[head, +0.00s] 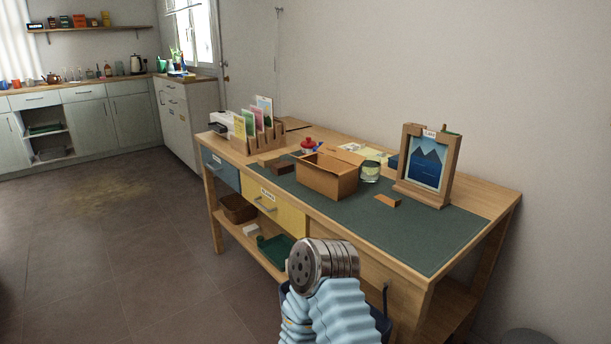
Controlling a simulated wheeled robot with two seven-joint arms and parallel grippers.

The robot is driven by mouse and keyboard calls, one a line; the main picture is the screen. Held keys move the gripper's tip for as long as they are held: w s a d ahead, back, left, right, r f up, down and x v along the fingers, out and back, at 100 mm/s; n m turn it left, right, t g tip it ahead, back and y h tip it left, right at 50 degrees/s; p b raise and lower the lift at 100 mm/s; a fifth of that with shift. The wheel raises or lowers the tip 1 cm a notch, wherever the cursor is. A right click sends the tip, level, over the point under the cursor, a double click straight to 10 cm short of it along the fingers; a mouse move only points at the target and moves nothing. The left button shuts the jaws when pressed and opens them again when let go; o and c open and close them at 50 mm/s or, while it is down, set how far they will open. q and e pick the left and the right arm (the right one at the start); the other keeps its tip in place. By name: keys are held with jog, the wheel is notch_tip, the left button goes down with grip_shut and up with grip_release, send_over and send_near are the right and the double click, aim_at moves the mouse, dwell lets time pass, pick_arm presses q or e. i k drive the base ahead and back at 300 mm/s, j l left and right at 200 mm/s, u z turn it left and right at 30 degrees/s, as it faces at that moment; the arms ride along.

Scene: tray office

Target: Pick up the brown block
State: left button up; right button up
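A dark brown block (272,162) lies on the desk left of the open cardboard box, near the file rack; a second brown piece lies close beside it. A small orange-brown block (388,200) lies flat on the green desk mat, right of the box and in front of the picture stand. I cannot tell for certain which one is the brown block. Neither of my grippers shows fingers in the head view. A metal cylinder on a blue ribbed sleeve rises at the bottom centre, in front of the desk.
The desk (485,204) also holds a cardboard box (325,180), glass jar (370,172), framed picture (428,162) and file rack (258,137). A yellow drawer (280,213) and low shelf face me. The mat's front right is clear. Open floor (130,260) lies left.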

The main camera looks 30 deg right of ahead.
aim_at(279, 169)
jog(key=i+j, duration=0.2)
jog(key=i, duration=0.35)
jog(key=i+j, duration=0.15)
jog(key=i, duration=0.4)
jog(key=i+j, duration=0.2)
jog(key=i, duration=0.3)
jog(key=i+j, duration=0.15)
jog(key=i, duration=0.4)
jog(key=z, duration=0.05)
